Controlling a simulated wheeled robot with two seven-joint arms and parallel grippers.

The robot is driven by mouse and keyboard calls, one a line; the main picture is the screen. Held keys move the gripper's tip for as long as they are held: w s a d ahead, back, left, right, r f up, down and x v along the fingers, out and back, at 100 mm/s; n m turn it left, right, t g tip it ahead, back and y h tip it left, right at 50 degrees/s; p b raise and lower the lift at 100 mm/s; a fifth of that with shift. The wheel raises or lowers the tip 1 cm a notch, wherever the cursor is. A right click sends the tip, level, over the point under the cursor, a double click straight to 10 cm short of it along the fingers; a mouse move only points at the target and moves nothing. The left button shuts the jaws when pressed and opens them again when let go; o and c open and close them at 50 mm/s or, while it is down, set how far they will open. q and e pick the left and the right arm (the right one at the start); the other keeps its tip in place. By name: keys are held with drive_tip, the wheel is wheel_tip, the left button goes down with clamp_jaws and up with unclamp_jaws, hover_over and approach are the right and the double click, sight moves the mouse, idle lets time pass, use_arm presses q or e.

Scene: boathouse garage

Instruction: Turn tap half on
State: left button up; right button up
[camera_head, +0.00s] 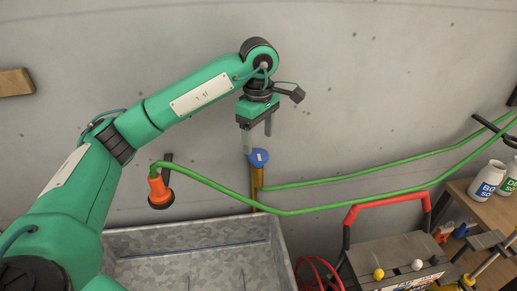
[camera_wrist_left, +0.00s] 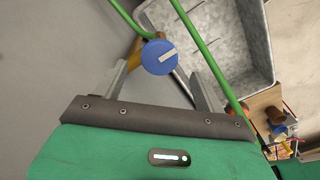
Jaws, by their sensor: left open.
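The tap has a round blue handle (camera_head: 259,156) with a white mark, on a brass-coloured pipe (camera_head: 257,185) against the grey wall. A green hose runs beside the pipe. My left gripper (camera_head: 257,138) points down just above the handle, open and empty. My right gripper is not in view.
A galvanized metal trough (camera_head: 190,237) stands below. The green hose (camera_head: 350,205) crosses to the right, with an orange nozzle (camera_head: 160,190) at its left end.

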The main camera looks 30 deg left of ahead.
sight(259, 154)
use_arm(q)
wheel_tip(259, 154, down, 4)
drive_tip(key=shift+w+a+r+p, duration=0.1)
drive_tip(key=shift+r+p, duration=0.15)
drive_tip(key=shift+p, duration=0.2)
drive_tip(key=shift+f, duration=0.65)
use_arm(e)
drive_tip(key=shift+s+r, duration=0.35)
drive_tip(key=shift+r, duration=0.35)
use_arm(q)
drive_tip(key=shift+c, duration=0.4)
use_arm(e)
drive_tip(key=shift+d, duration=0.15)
